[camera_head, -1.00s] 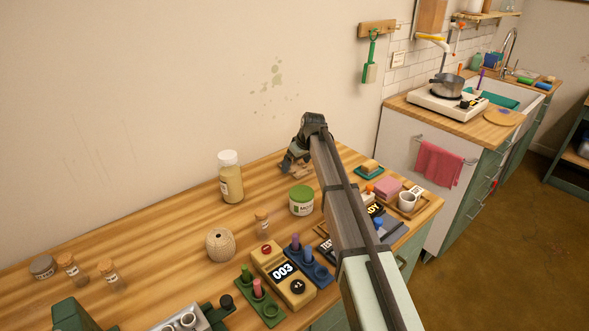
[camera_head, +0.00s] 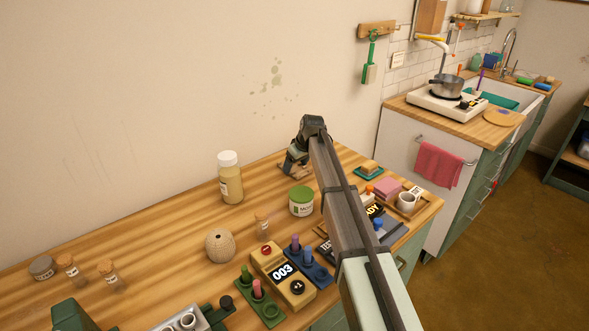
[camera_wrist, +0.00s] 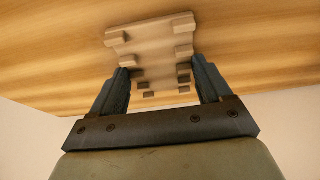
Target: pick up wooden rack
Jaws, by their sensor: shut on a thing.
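The wooden rack (camera_wrist: 150,38) is a pale, notched wooden piece with rows of small blocks along its sides. In the wrist view it lies between the two dark fingers of my gripper (camera_wrist: 163,72), which is shut on it. In the head view my gripper (camera_head: 294,165) is low over the back of the table near the wall. The rack is mostly hidden there by the gripper and arm. I cannot tell whether the rack touches the tabletop.
On the wooden table (camera_head: 160,235), a tall jar (camera_head: 230,182) and a green-lidded tub (camera_head: 301,202) stand left of my arm. A woven ball (camera_head: 219,245) and a yellow counter box (camera_head: 283,275) are nearer. A pink block (camera_head: 387,187) and white cup (camera_head: 406,202) lie right.

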